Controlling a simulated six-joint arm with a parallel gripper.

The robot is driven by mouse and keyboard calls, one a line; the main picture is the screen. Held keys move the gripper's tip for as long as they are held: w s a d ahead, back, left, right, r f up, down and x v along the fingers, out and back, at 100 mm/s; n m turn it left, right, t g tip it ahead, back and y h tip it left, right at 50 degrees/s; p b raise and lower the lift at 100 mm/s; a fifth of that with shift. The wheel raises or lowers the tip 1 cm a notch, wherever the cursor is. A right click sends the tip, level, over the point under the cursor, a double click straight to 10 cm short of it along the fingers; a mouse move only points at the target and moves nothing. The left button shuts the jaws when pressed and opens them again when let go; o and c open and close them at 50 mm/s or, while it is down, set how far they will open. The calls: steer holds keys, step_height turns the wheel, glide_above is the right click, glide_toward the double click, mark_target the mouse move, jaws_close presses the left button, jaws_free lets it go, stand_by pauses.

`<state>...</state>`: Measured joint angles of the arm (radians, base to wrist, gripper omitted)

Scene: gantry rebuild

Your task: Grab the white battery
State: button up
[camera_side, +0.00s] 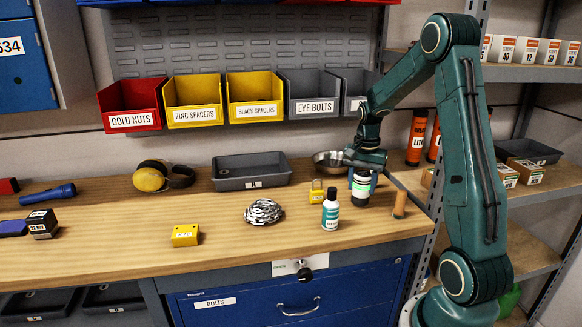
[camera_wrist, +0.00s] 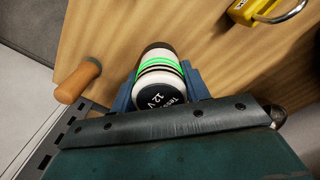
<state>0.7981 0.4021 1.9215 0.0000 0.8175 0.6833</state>
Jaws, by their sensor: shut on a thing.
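The white battery (camera_side: 361,188) is a cylinder with a green band and a dark lower end. It stands upright at the right part of the bench, and I cannot tell whether its base touches the wood. In the wrist view the battery (camera_wrist: 160,84) shows its dark round top marked 12 V. My gripper (camera_side: 363,180) is above and around it, pointing down. In the wrist view the blue fingers of my gripper (camera_wrist: 160,92) are shut on its two sides. The rest of its upper body is partly hidden by the fingers in the side view.
A white bottle with a teal label (camera_side: 331,210) stands close by at the left front. A yellow padlock (camera_side: 317,193) and a wooden peg (camera_side: 400,204) flank the battery.

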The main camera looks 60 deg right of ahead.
step_height(320, 180, up, 20)
steer(key=shift+f, duration=0.25)
stand_by(0.3)
stand_by(0.5)
